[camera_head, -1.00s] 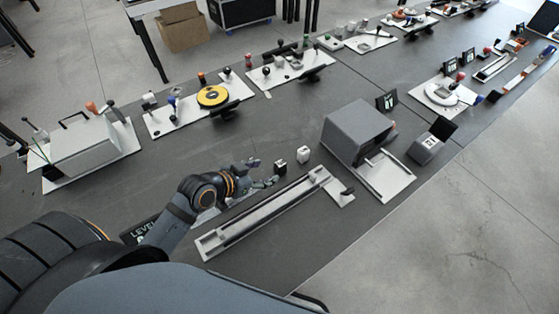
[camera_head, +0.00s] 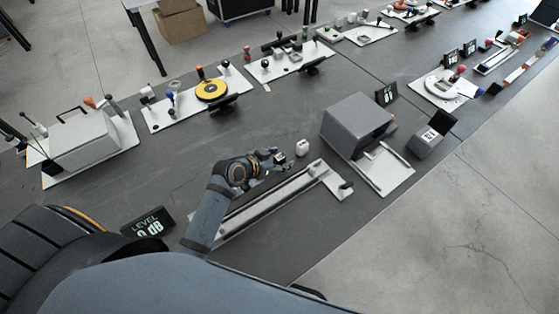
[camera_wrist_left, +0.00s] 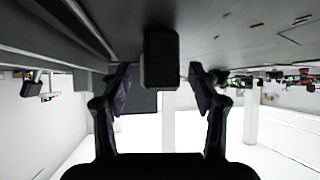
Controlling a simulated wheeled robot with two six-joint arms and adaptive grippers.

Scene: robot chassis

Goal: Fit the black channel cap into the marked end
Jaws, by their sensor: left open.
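The black channel cap, a small dark block (camera_wrist_left: 161,60), stands upright in the left wrist view, centred between the fingertips and a little beyond them. My left gripper (camera_wrist_left: 162,85) is open, with a gap on each side of the block. In the head view my left gripper (camera_head: 277,160) is low over the table, beside the far side of the long grey channel (camera_head: 262,204), and it hides most of the black block. I cannot make out which channel end is marked. My right gripper is not in view.
A small white block (camera_head: 303,148) stands just right of the gripper. A grey box on a pale plate (camera_head: 358,128) is further right. A "LEVEL" display (camera_head: 147,224) is near my left arm. Other fixtures line the table's back. The table between is clear.

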